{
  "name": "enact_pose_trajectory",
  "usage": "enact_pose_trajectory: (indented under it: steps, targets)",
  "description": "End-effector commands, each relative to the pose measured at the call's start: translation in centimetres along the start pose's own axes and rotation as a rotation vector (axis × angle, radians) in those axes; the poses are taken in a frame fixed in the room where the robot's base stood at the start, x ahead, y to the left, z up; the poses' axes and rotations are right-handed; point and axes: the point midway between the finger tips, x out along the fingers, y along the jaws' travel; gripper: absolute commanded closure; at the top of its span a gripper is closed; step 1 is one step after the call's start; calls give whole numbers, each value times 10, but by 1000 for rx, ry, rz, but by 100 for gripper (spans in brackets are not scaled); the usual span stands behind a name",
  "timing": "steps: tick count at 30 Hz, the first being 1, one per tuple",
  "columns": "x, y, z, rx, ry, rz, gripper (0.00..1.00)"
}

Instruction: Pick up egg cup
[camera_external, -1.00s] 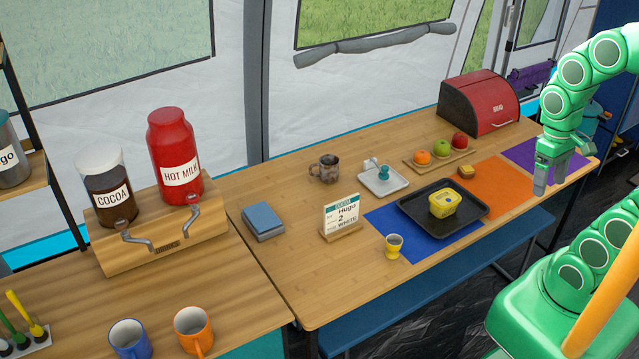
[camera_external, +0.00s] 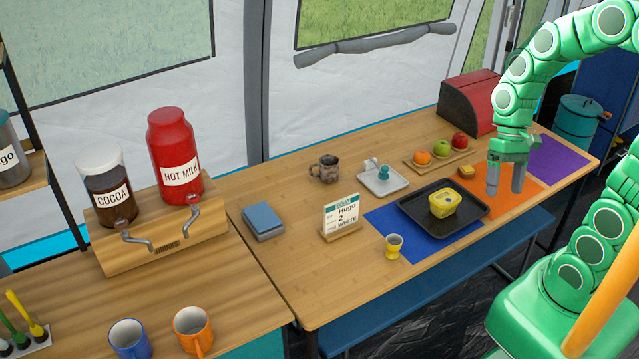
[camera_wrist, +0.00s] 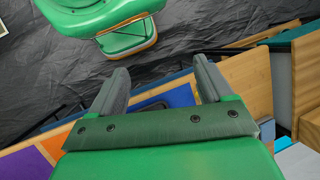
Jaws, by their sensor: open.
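The egg cup (camera_external: 393,246) is small and yellow with a grey inside. It stands upright on the wooden table near its front edge, at the left corner of the blue mat, in the external view. My gripper (camera_external: 505,190) hangs open and empty over the orange mat, to the right of the egg cup and apart from it. In the wrist view my gripper (camera_wrist: 162,90) shows two separated grey fingers with nothing between them. I cannot make out the egg cup in the wrist view.
A black tray (camera_external: 410,207) with a yellow tub (camera_external: 444,204) lies between my gripper and the egg cup. A small yellow item (camera_external: 466,171) sits near my gripper. The table (camera_external: 335,277) is clear left of the egg cup.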

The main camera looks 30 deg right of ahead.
Motion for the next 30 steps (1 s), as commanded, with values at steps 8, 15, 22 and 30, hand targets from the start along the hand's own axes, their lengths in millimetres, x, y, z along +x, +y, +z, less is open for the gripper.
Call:
enact_pose_trajectory:
  steps: [8,15,22,30]
  targets:
    - [15,-25,-36,80,-91,-103,20]
    - [29,-44,-67,160,-166,-189,20]
    - [45,-60,-99,247,-239,-270,20]
    - [66,-74,-138,361,-320,-359,20]
